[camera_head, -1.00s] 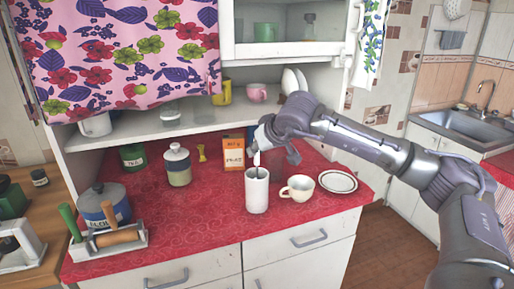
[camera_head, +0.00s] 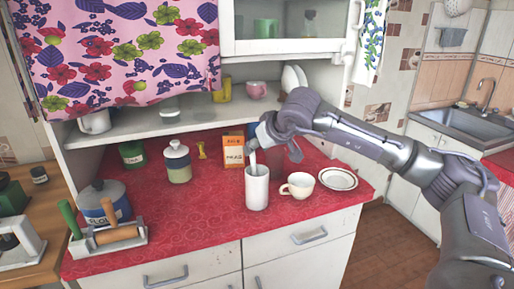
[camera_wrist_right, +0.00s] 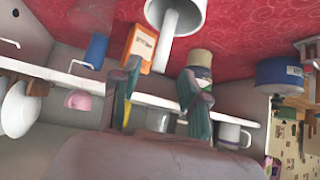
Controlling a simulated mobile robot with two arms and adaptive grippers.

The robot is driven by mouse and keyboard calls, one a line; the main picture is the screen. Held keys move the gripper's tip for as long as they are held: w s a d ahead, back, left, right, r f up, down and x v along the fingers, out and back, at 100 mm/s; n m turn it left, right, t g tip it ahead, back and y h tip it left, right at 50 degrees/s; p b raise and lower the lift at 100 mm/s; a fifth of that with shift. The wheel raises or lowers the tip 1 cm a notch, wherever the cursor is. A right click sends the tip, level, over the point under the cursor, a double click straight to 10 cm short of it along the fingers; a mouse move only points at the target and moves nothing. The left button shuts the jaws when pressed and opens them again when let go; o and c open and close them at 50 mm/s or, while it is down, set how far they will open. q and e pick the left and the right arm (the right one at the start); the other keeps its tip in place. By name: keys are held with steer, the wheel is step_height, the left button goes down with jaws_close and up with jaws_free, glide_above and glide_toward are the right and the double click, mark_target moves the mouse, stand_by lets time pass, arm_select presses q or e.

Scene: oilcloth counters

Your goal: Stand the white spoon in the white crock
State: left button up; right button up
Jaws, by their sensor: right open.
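The white crock (camera_head: 257,190) stands upright near the front edge of the red counter. The white spoon (camera_head: 252,160) stands in it, its upper part sticking out above the rim and leaning slightly left. My right gripper (camera_head: 272,148) is just above the crock, open. In the right wrist view the spoon (camera_wrist_right: 168,42) reaches out of the crock mouth (camera_wrist_right: 193,12) towards the space between the parted fingers of the gripper (camera_wrist_right: 160,70). The spoon's lower end is hidden inside the crock. My left gripper is not in view.
A cream cup (camera_head: 298,187) stands close right of the crock, and a white plate (camera_head: 338,179) lies beyond it. An orange box (camera_head: 233,152) stands behind. A lidded jar (camera_head: 178,165) is further left. The red counter left of the crock is clear.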

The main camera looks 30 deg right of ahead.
steer(key=v, duration=1.1)
steer(key=shift+s, duration=0.1)
stand_by(0.5)
